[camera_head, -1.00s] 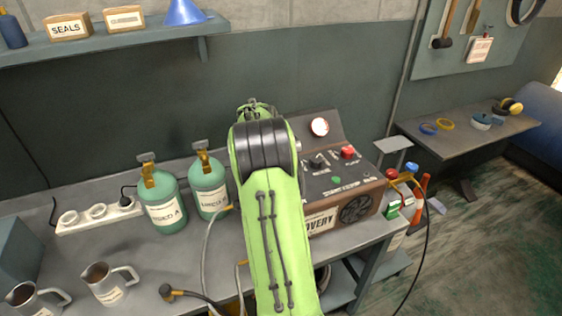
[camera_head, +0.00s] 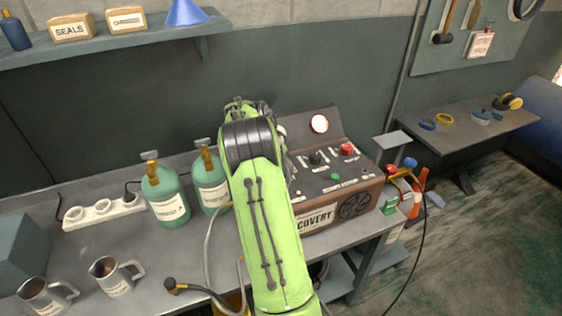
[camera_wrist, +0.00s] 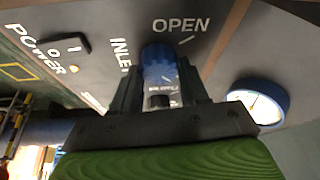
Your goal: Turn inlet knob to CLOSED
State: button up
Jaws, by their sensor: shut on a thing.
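The blue inlet knob (camera_wrist: 158,60) is between the fingers of my gripper (camera_wrist: 159,82) in the wrist view. The gripper is shut on it. The knob stands on a grey panel beside the partly covered INLET label (camera_wrist: 121,54) and below the OPEN label (camera_wrist: 181,25). A short white tick lies under OPEN. I cannot tell where the knob points, and no CLOSED label shows. In the head view, the recovery machine (camera_head: 318,218) stands on the bench; my green arm hides its left part, the inlet knob and my gripper.
A blue-rimmed gauge (camera_wrist: 262,98) is right of my gripper, and a power switch (camera_wrist: 70,45) is at left. The machine also has a black knob (camera_head: 316,158) and a red knob (camera_head: 347,149). Green bottles (camera_head: 166,197), metal jugs (camera_head: 113,277) and hoses are left on the bench.

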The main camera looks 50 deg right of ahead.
jog(key=o, duration=1.1)
jog(key=shift+c, duration=0.2)
jog(key=p+v, duration=0.3)
jog(key=v, duration=1.3)
jog(key=shift+f, duration=0.1)
